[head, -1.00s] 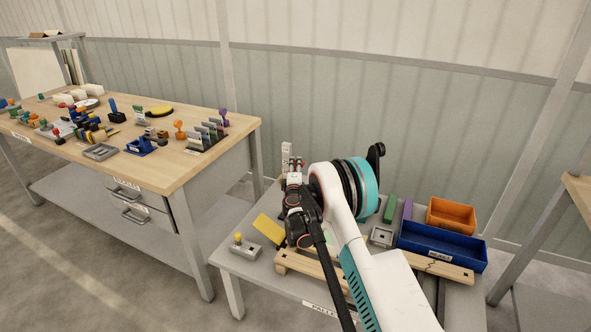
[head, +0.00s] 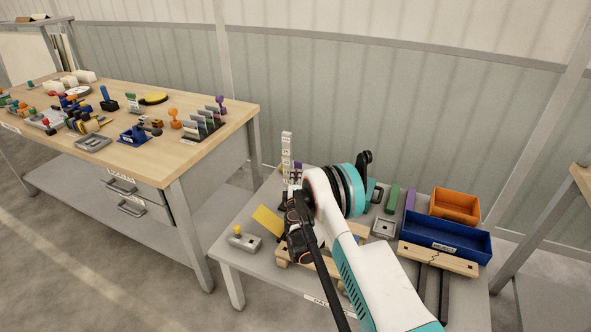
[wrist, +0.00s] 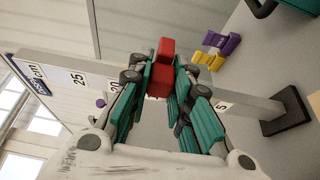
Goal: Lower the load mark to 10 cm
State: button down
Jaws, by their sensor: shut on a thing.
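A pale upright post with a printed cm scale (head: 287,145) stands on the grey table, partly hidden behind my gripper. In the wrist view the scale (wrist: 62,76) runs sideways, with 25, 20 and 5 readable and a dark foot (wrist: 287,112) at the 5 end. The red load mark (wrist: 160,80) is on the post between the 20 and the 5. My gripper (wrist: 160,72) is shut on it, with green finger pads on both sides. The exact reading at the mark is hidden by the fingers. In the head view my gripper (head: 296,190) is at the post's lower part.
A yellow sloped block (head: 268,222) and a grey block with a yellow knob (head: 243,240) lie left of my gripper. A wooden pallet (head: 437,260), a blue bin (head: 445,238) and an orange bin (head: 455,205) are to the right. Purple and yellow pieces (wrist: 220,42) show near the post.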

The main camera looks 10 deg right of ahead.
jog(key=shift+f, duration=0.1)
jog(key=c, duration=1.4)
grip_release()
jog(key=shift+c, duration=0.2)
notch_tip(320, 180, up, 10)
jog(key=shift+r, duration=0.1)
jog(key=shift+s, duration=0.1)
